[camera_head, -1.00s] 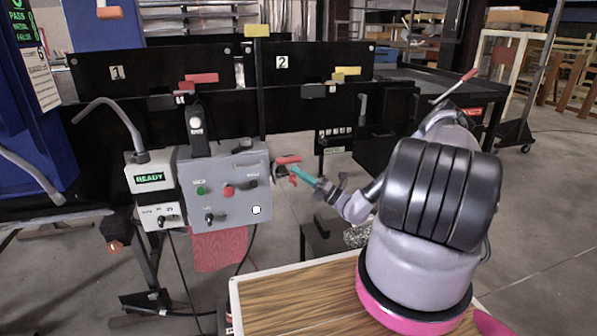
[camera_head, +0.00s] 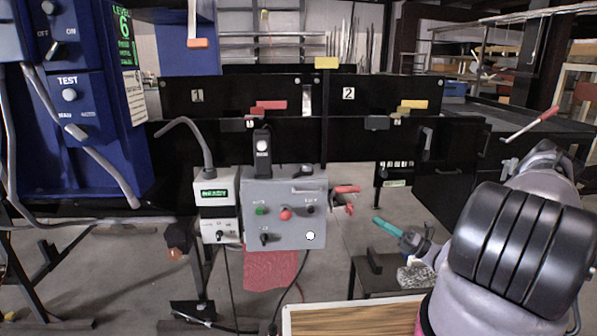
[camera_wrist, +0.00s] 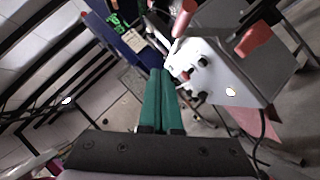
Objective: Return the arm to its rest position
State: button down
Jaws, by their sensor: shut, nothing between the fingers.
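My gripper (camera_head: 379,222) has teal fingers and shows at the right of the head view, at the end of my bent arm. In the wrist view its two fingers (camera_wrist: 160,100) lie together with nothing between them. It is in the air, apart from the grey control box (camera_head: 285,213), which stands to its left. The control box (camera_wrist: 232,72) also shows in the wrist view, beyond the fingers at the upper right. A red handle (camera_head: 346,189) sticks out from the box's right side, up and left of my fingertips.
The blue cabinet (camera_head: 98,140) stands at the left. Black conveyor panels (camera_head: 375,93) run across the back, with a dark table (camera_head: 540,125) at the right. A wooden board (camera_head: 350,316) lies at the front. A small stand with a grey rough block (camera_head: 415,274) is below my gripper.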

jog(key=s+a+r+n+g+h, duration=0.2)
jog(key=s+r+n+g+h, duration=0.15)
jog(key=r+n, duration=0.4)
jog(key=s+a+r+n+g+h, duration=0.2)
jog(key=a+r+n+g+h, duration=0.1)
jog(key=r+n+g, duration=0.4)
jog(key=s+a+r+n+g+h, duration=0.2)
jog(key=s+r+n+g+h, duration=0.15)
jog(key=r+n, duration=0.4)
jog(key=s+r+n+t+h, duration=0.3)
jog(key=s+r, duration=0.4)
jog(key=r, duration=0.3)
jog(key=s+r+n+t+h, duration=0.4)
jog(key=s+r+t, duration=0.3)
jog(key=r, duration=0.3)
jog(key=shift+s+r+n, duration=0.3)
jog(key=shift+n, duration=0.4)
